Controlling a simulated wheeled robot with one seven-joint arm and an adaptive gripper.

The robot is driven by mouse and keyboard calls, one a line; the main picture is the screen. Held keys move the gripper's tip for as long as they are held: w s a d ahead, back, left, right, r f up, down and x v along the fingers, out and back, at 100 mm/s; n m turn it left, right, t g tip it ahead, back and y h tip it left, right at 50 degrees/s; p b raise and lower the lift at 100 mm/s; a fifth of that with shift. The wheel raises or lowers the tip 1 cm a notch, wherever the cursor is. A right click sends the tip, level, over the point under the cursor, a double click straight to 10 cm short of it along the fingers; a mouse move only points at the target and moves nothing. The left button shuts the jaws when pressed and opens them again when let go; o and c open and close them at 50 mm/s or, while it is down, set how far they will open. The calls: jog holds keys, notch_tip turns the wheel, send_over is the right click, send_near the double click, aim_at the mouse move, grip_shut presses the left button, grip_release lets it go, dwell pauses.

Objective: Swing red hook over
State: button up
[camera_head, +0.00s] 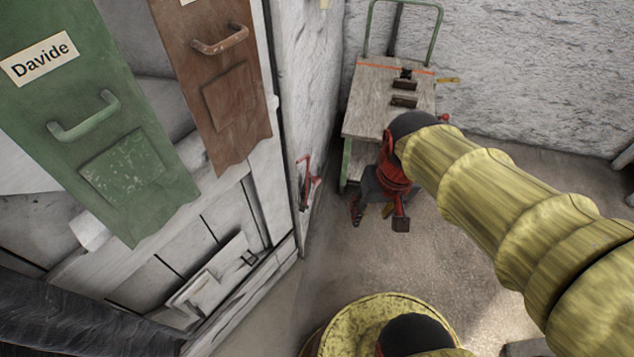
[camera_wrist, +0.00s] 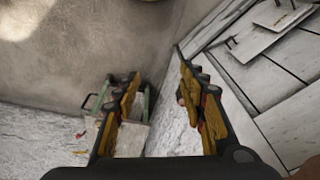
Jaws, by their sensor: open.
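A red hook (camera_head: 308,184) is fixed near the edge of the white wall, left of the cart in the head view. I cannot make it out clearly in the wrist view. My gripper (camera_head: 379,212) hangs pointing down, to the right of the hook and apart from it. In the wrist view my gripper (camera_wrist: 160,85) has its two yellow-padded fingers spread, with nothing held between them.
A wooden cart (camera_head: 378,82) with a green frame stands behind my gripper. A green panel labelled Davide (camera_head: 125,165) and a brown panel (camera_head: 225,100), both with handles, are at left. A white plastered wall (camera_head: 530,70) closes the back. Bare floor lies right of the hook.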

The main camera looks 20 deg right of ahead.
aim_at(318, 181)
jog(key=w+a+f+m+g+y+b, duration=0.1)
jog(key=a+f+m+y, duration=0.25)
jog(key=f, duration=0.45)
jog(key=w+a+f+m+y, duration=0.2)
jog(key=f+m+y, duration=0.3)
jog(key=f, duration=0.2)
jog(key=w+a+f+m+g+y+b, duration=0.1)
jog(key=a+f+m+y, duration=0.3)
jog(key=f, duration=0.4)
jog(key=w+d+f+m+t, duration=0.3)
jog(key=w+m+t, duration=0.3)
jog(key=w, duration=0.1)
jog(key=w+d+f+m+t, duration=0.3)
jog(key=w+f+m+t, duration=0.1)
jog(key=w+m+t, duration=0.15)
jog(key=w+d+r+m+t+h, duration=0.25)
jog(key=w+d+t, duration=0.2)
jog(key=w, duration=0.25)
jog(key=shift+n+g, duration=0.25)
jog(key=shift+g, duration=0.15)
jog(key=b+x, duration=0.1)
jog(key=x, duration=0.5)
jog(key=shift+w+a+r+b, duration=0.15)
jog(key=shift+w+r+b, duration=0.1)
jog(key=shift+w+b, duration=0.15)
jog(key=c, duration=0.3)
